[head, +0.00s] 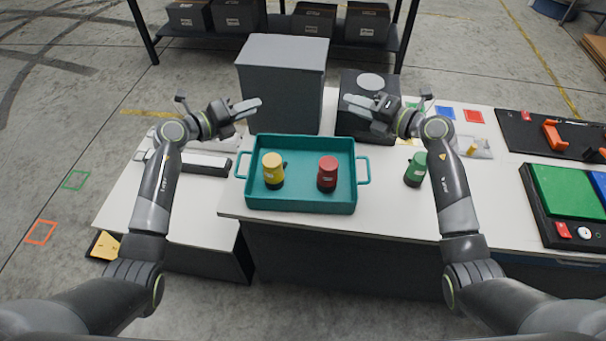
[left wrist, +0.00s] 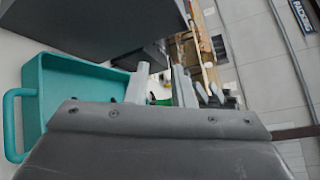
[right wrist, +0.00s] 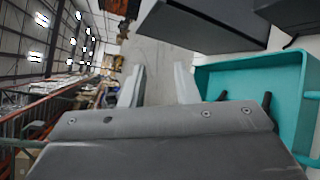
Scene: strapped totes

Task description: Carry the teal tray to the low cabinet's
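The teal tray (head: 300,204) sits level on the white counter (head: 390,207), near its left end and front edge. It has a loop handle on each short side. A yellow-topped mug (head: 272,167) and a red-topped mug (head: 327,170) stand inside it. The low cabinet (head: 175,225), white-topped, is left of the counter and lower. My left gripper (head: 257,106) is open and empty above and behind the tray's left side. My right gripper (head: 348,102) is open and empty above and behind its right side. The tray also shows in the left wrist view (left wrist: 62,88) and right wrist view (right wrist: 245,78).
A grey box (head: 281,85) and a black machine (head: 358,115) stand behind the tray. A green mug (head: 415,170) stands right of it. A grey bar-shaped object (head: 195,163) lies at the back of the low cabinet; its front top is bare. Colored panels lie at far right.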

